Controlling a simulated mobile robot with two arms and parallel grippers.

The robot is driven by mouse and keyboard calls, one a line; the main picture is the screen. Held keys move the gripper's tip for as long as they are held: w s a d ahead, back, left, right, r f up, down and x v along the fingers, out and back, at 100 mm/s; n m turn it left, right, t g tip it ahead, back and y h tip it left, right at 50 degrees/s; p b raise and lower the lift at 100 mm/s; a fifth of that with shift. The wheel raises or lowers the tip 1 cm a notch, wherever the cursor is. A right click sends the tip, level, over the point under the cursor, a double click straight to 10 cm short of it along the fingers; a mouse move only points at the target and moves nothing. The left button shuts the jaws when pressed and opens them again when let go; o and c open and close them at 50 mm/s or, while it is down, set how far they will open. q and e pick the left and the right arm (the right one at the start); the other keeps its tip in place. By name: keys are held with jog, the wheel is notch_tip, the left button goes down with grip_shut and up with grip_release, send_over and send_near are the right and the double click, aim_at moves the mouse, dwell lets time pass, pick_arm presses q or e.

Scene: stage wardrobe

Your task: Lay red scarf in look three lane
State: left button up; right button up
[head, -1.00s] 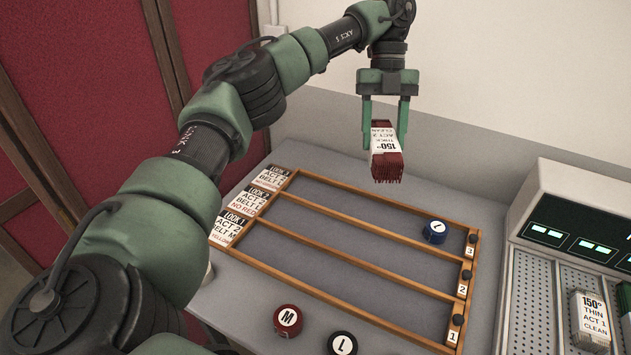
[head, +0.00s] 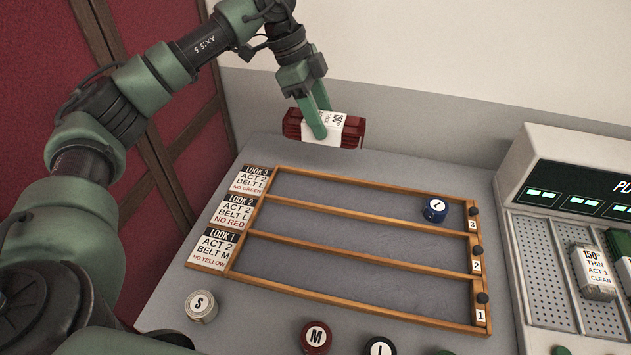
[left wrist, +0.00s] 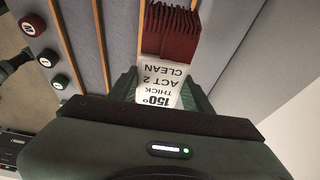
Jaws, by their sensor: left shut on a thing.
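The folded red scarf (head: 350,132) has a white paper band reading 150°, thick, act 2, clean. My left gripper (head: 320,128) is shut on it around the band and holds it in the air above the far edge of the lane rack. The scarf also shows in the left wrist view (left wrist: 170,32), its pleated red end pointing away. The look three lane (head: 350,191) is the farthest lane of the wooden rack. Its sign (head: 254,180) reads look 3, act 2, belt L, no green. A blue round belt roll (head: 435,209) sits at its right end.
The look two lane (head: 350,229) and look one lane (head: 350,275) look empty. A silver S roll (head: 201,306), a red M roll (head: 316,337) and a dark L roll (head: 380,347) stand in front. A machine with perforated trays (head: 537,260) holds a grey banded bundle (head: 594,271) at right.

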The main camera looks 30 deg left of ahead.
pick_arm(q)
notch_tip(320, 180, down, 13)
jog(key=shift+f+p, duration=0.2)
jog(key=shift+p, duration=0.5)
notch_tip(320, 180, down, 3)
jog(key=shift+s+f, duration=0.1)
jog(key=shift+f, duration=0.45)
jog(key=o, duration=1.4)
jog(key=shift+o, duration=0.2)
jog(key=shift+r, duration=0.1)
jog(key=b+v, duration=0.1)
jog(key=v, duration=1.1)
